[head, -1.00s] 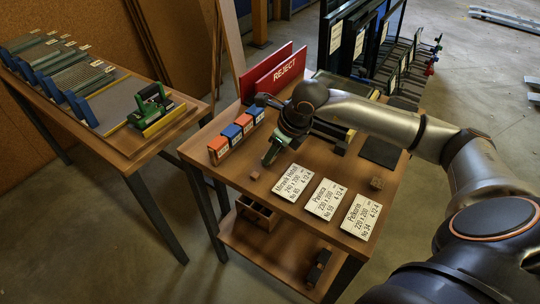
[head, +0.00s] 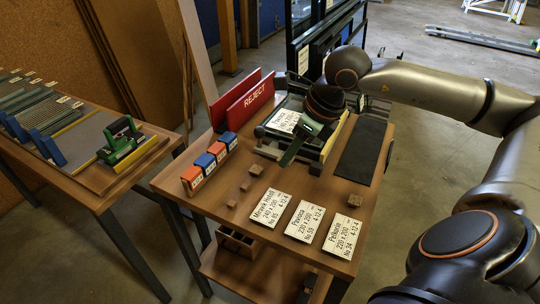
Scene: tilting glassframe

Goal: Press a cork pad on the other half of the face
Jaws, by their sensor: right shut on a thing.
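My right gripper (head: 312,128) reaches in from the right, over the black frame (head: 333,143) at the back of the near table. It is shut on a narrow green piece (head: 293,149) that slants down toward the front of the frame; the fingertips are mostly hidden by the wrist. I cannot tell whether the piece touches the face. A white label card (head: 284,120) lies on the frame's face left of the gripper. My left gripper is not in view.
A red REJECT board (head: 250,103) stands at the back left, with orange and blue blocks (head: 205,163) before it. Label cards (head: 303,221) lie along the front. A dark mat (head: 362,150) lies right. A green-handled tool (head: 122,140) sits on the left table.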

